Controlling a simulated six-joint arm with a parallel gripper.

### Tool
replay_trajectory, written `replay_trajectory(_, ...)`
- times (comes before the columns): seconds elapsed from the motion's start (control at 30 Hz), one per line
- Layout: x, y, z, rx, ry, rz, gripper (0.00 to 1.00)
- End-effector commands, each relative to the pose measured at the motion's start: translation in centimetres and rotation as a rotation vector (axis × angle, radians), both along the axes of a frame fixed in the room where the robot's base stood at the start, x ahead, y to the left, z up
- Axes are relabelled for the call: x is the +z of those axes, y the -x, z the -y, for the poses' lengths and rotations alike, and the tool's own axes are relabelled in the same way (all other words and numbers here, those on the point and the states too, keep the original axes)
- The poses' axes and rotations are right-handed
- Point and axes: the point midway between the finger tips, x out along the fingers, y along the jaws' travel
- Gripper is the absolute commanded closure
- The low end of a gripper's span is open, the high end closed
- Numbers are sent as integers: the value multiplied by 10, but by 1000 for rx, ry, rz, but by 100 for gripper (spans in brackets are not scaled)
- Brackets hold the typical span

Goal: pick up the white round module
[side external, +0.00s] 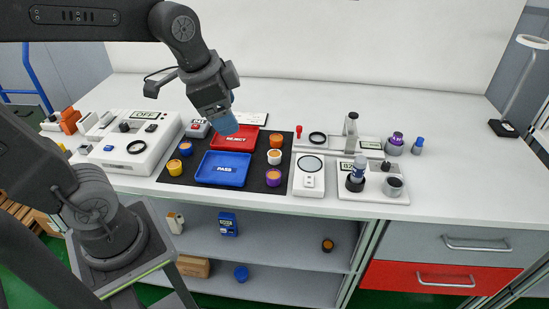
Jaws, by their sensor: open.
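The white round module (274,157) is a small white cup-like piece with an orange-brown top. It sits on the black mat (258,183), to the right of the trays. An orange module (276,140) stands just behind it and a purple one (273,177) just in front. My gripper (225,121) has blue fingertips and points down over the left part of the red REJECT tray, up and to the left of the white module and apart from it. It is open, and I see nothing held. The gap between the fingers is hard to see from this side.
The blue PASS tray (222,168) lies in front of the red REJECT tray (245,140). Blue (186,148) and orange (175,167) modules sit on the mat's left. A white device (309,176) stands right of the mat; a test stand (358,172) is farther right.

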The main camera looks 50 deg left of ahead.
Motion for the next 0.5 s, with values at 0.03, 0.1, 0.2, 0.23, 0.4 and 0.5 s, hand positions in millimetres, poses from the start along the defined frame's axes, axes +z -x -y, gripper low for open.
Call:
replay_trajectory(0.03, -3, -18, -6, -99, -39, -40, 30)
replay_trajectory(0.1, -7, -40, -13, -249, -91, -85, 30)
replay_trajectory(0.2, -17, -72, -25, -471, -152, -145, 30)
replay_trajectory(0.23, -22, -81, -29, -539, -167, -164, 30)
replay_trajectory(0.4, -54, -131, -54, -922, -228, -250, 30)
replay_trajectory(0.5, -76, -154, -68, -1123, -241, -285, 30)
